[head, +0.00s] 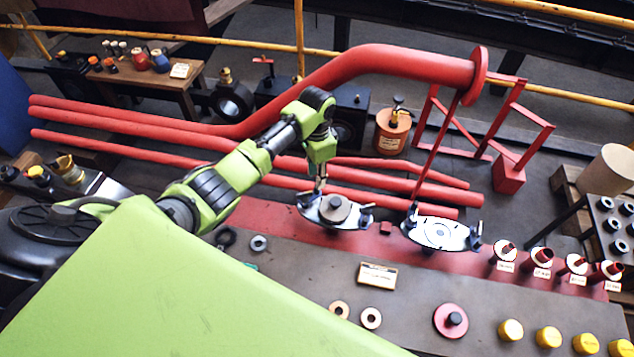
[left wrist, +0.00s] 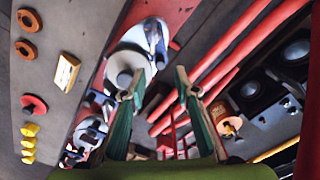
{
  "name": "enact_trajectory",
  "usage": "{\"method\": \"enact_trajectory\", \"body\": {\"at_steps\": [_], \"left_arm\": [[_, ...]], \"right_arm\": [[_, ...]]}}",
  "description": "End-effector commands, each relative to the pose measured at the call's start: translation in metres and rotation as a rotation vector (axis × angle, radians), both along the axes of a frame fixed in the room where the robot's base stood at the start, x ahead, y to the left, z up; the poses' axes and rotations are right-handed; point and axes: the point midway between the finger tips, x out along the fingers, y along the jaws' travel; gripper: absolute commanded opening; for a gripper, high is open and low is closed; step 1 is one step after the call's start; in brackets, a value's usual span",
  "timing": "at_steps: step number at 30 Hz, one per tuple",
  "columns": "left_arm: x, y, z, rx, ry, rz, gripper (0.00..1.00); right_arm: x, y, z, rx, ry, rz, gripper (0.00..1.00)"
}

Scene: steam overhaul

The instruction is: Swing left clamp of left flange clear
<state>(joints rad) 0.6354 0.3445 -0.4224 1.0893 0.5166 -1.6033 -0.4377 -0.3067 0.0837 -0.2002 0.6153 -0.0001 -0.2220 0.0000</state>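The left flange (head: 352,222) is a pale plate with a round grey hub (head: 335,208) on the red strip of the bench. Its left clamp (head: 305,200) is a dark blue-grey piece at the plate's left end; its right clamp (head: 367,208) is at the other end. My left gripper (head: 320,184) points down near the left clamp and hub. In the left wrist view its fingers (left wrist: 157,84) stand apart with nothing between them. The left flange (left wrist: 122,62) and what seems its left clamp (left wrist: 154,38) lie beyond the fingertips. Contact is not visible. My right gripper is not in view.
The right flange (head: 440,233), with clamps at both ends, sits to the right. Red pipes (head: 390,180) run close behind the flanges. A sign (head: 377,275), loose rings (head: 371,318) and yellow caps (head: 510,330) are on the bench in front.

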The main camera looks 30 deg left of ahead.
Motion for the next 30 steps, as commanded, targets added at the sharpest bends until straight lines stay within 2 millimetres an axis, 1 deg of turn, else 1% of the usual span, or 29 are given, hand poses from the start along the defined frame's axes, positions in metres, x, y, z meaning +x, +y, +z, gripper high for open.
{"method": "enact_trajectory", "body": {"at_steps": [1, 3, 6, 9, 13, 20, 23, 24, 30], "left_arm": [[-0.001, -0.001, -0.011, 0.000, 0.004, 0.000, 0.28], [-0.001, -0.001, -0.022, 0.000, 0.002, -0.001, 0.28], [0.000, 0.000, -0.034, 0.000, 0.001, 0.001, 0.28], [0.000, 0.000, -0.042, 0.000, 0.000, 0.000, 0.28], [0.000, -0.001, -0.046, 0.000, -0.001, -0.001, 0.28], [0.000, -0.001, -0.046, 0.000, -0.001, -0.001, 0.28], [0.000, -0.001, -0.046, 0.000, -0.001, -0.001, 0.05], [0.000, -0.001, -0.046, 0.000, -0.001, -0.001, 0.00], [0.000, 0.000, -0.046, 0.000, -0.001, 0.001, 0.00]], "right_arm": [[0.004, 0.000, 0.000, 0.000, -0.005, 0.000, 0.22], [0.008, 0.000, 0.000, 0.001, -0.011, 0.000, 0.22], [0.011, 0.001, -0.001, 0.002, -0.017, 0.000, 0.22], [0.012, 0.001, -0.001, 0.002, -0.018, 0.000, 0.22], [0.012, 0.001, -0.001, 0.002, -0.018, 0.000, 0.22], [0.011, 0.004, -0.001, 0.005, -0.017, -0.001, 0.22], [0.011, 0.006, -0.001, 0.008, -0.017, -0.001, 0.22], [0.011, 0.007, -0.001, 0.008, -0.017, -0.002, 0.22], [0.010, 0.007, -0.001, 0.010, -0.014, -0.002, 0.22]]}}
